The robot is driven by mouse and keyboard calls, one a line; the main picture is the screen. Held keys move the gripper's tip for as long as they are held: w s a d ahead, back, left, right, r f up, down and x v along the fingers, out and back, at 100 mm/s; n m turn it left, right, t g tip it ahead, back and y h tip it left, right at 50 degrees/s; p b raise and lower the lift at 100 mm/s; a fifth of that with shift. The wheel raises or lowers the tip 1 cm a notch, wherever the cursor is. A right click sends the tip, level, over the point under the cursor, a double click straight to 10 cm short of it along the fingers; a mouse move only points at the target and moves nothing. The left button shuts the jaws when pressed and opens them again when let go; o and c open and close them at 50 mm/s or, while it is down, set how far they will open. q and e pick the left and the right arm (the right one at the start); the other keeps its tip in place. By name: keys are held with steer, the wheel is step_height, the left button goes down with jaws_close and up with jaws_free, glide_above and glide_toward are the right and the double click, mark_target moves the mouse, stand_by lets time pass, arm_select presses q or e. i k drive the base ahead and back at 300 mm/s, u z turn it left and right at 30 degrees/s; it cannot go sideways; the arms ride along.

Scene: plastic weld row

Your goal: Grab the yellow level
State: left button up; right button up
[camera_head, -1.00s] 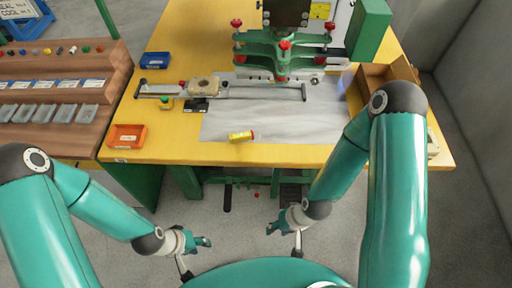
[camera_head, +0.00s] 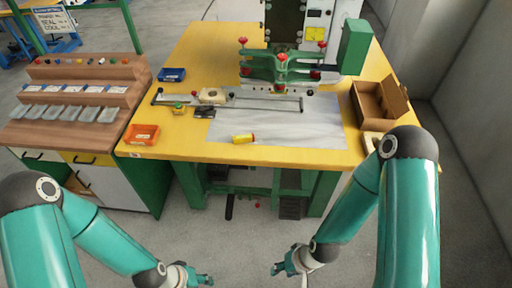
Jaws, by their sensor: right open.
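The yellow level (camera_head: 243,138) is a short yellow piece with a red end. It lies on the grey sheet (camera_head: 300,133) near the front edge of the yellow table. My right gripper (camera_head: 281,268) is open and empty, low in front of the table and below its top. My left gripper (camera_head: 208,280) is also low in front of the table, to the left of the right one. It is small and partly cut off by the lower edge, so its jaw opening is unclear. Neither gripper touches the level.
A green press with red knobs (camera_head: 282,66) stands behind the sheet. An orange bin (camera_head: 141,134), a blue bin (camera_head: 172,75) and an open cardboard box (camera_head: 371,108) sit on the table. A metal rail (camera_head: 265,108) lies behind the level. A wooden rack (camera_head: 80,85) stands left.

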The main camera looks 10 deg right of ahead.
mark_target(245, 139)
steer(key=u, duration=0.15)
steer(key=i, duration=0.9)
steer(key=z, duration=0.05)
